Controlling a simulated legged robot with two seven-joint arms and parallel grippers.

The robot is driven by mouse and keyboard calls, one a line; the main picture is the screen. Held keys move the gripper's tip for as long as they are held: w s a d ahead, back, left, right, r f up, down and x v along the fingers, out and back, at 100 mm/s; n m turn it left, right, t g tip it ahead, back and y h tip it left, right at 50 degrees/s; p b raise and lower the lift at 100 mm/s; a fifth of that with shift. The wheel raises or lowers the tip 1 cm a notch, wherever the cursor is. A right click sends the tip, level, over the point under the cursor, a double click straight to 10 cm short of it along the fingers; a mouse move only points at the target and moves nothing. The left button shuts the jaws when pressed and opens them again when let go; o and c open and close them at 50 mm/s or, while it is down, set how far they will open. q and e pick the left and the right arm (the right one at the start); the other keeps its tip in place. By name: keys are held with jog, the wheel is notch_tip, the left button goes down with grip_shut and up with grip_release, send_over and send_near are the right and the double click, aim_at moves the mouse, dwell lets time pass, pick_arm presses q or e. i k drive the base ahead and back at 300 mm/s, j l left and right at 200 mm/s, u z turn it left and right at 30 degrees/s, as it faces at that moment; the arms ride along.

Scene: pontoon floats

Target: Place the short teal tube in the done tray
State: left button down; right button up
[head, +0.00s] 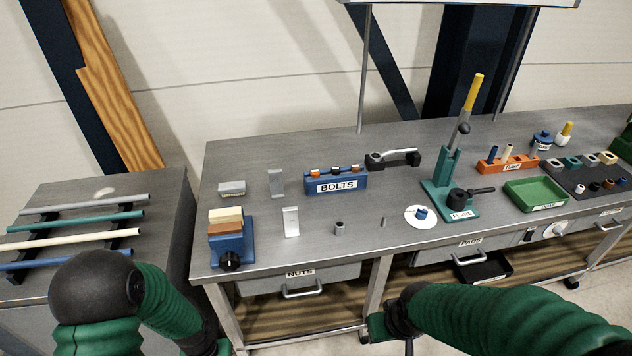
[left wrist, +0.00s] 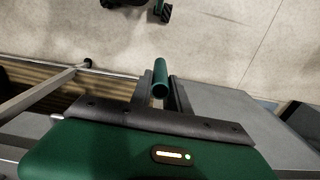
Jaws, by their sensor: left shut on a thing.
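My left gripper (left wrist: 160,95) is shut on a short teal tube (left wrist: 160,78) in the left wrist view.
A rack on the left side table holds long tubes, one of them teal (head: 88,222). The grey bench (head: 300,240) carries a blue bolts block (head: 336,183), a teal lever press (head: 452,190) and an orange tube block (head: 510,165).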

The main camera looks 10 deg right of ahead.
aim_at(537, 196)
jog(key=l+z, duration=0.1)
jog(key=z, duration=0.75)
jog(key=i+l+z, duration=0.1)
jog(key=z, duration=0.3)
jog(key=i+z, duration=0.1)
jog(key=z, duration=0.3)
jog(key=l+z, duration=0.1)
jog(key=z, duration=0.3)
jog(key=i, duration=0.05)
